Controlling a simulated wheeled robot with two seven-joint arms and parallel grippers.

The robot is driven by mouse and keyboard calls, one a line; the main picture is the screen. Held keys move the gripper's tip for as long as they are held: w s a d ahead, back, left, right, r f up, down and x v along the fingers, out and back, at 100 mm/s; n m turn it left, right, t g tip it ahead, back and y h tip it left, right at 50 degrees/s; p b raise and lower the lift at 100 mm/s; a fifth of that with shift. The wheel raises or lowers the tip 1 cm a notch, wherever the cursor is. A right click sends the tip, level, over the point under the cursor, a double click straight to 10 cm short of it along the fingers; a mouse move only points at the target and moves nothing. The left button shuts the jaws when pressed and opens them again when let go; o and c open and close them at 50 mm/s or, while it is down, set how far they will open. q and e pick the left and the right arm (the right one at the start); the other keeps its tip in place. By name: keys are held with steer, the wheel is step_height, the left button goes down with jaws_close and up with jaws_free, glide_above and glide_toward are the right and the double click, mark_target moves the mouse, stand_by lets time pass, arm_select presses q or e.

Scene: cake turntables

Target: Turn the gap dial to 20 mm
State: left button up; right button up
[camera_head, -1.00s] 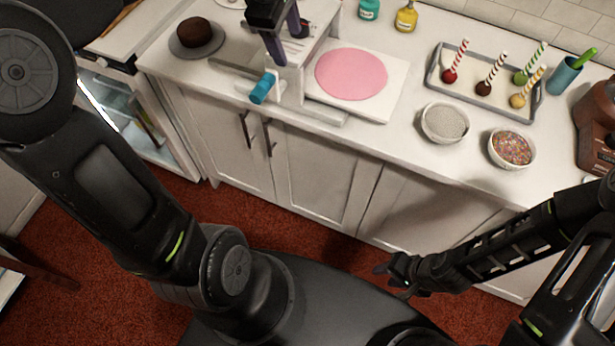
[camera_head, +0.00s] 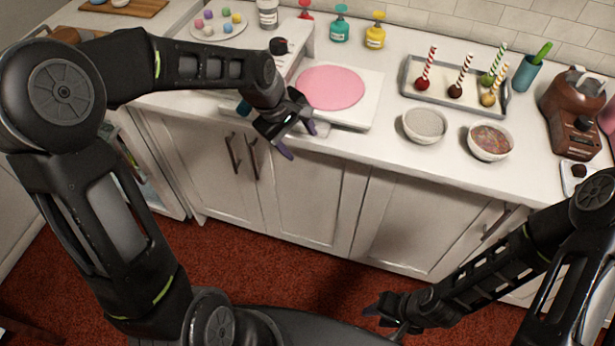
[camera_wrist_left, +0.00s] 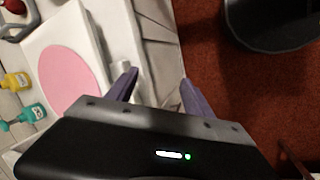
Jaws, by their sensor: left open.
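The white sheeter (camera_head: 303,45) stands on the counter, with a round pink sheet (camera_head: 331,87) on its white board. A dark knob (camera_head: 280,46) at its upper end appears to be the gap dial; its marks are too small to read. The blue crank handle (camera_head: 243,108) is mostly behind my left arm. My left gripper (camera_head: 296,130) is open and empty at the sheeter's front, over the counter edge, apart from the knob. Its spread purple fingers also show in the left wrist view (camera_wrist_left: 159,77). My right gripper (camera_head: 384,320) is open and empty, low before the cabinets.
A tray of cake pops (camera_head: 410,92), a bowl of pale beads (camera_head: 425,124) and a bowl of sprinkles (camera_head: 490,141) stand to the right. Bottles, including a yellow one (camera_head: 375,32), stand behind the sheeter. Free room lies in front of the cabinets.

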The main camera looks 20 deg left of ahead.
arm_select(q)
steer(key=s+d+f+m+b, duration=0.1)
steer(key=s+d+f+m, duration=0.1)
steer(key=f, duration=0.6)
steer(key=shift+s+d+h, duration=0.15)
steer(key=shift+d+h, duration=0.25)
steer(key=shift+d, duration=0.25)
arm_select(e)
steer(key=shift+s+f, duration=0.25)
steer(key=shift+f, duration=0.2)
steer(key=shift+s+f, duration=0.2)
steer(key=shift+f, duration=0.25)
